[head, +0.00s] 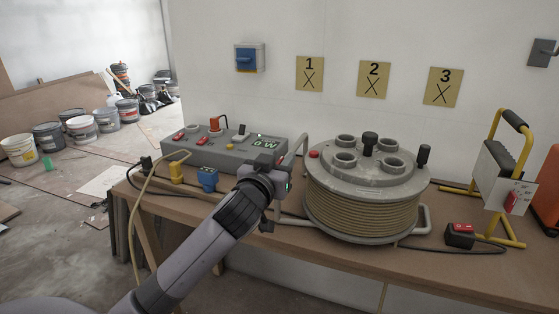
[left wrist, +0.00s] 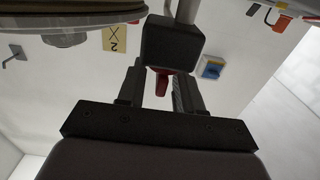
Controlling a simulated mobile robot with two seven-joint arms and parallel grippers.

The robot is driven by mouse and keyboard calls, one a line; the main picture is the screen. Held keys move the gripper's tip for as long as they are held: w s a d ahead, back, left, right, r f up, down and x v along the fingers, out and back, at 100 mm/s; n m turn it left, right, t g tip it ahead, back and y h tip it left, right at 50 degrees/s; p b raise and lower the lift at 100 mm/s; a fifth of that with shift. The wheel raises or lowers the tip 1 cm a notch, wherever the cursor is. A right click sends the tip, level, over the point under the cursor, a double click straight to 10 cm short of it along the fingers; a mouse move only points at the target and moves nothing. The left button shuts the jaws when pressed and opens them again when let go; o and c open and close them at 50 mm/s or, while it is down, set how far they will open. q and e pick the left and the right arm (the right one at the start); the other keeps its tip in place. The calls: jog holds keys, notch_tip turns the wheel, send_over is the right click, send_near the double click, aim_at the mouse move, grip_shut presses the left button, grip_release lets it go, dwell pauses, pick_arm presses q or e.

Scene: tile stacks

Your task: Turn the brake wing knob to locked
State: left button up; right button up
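In the left wrist view a red wing knob (left wrist: 161,84) shows between the two fingers of my left gripper (left wrist: 160,92), below a black block (left wrist: 172,42) on a grey tube. The fingers stand apart, with a narrow gap visible on each side of the knob's lower part. In the head view my left gripper (head: 272,205) is at the left side of the cable reel (head: 360,212), by its grey tube frame (head: 298,150). My gripper and wrist hide the wing knob there. Its locked mark is not visible. My right gripper is not in view.
A grey power box (head: 225,150) with red switches stands left of the reel. A blue plug (head: 207,178) and a yellow plug (head: 176,173) lie near my arm. A yellow-framed work lamp (head: 500,175) and a red-switched black box (head: 460,236) are on the right of the bench (head: 330,258).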

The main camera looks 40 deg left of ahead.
pick_arm(q)
jog(key=shift+c, duration=0.3)
grip_shut()
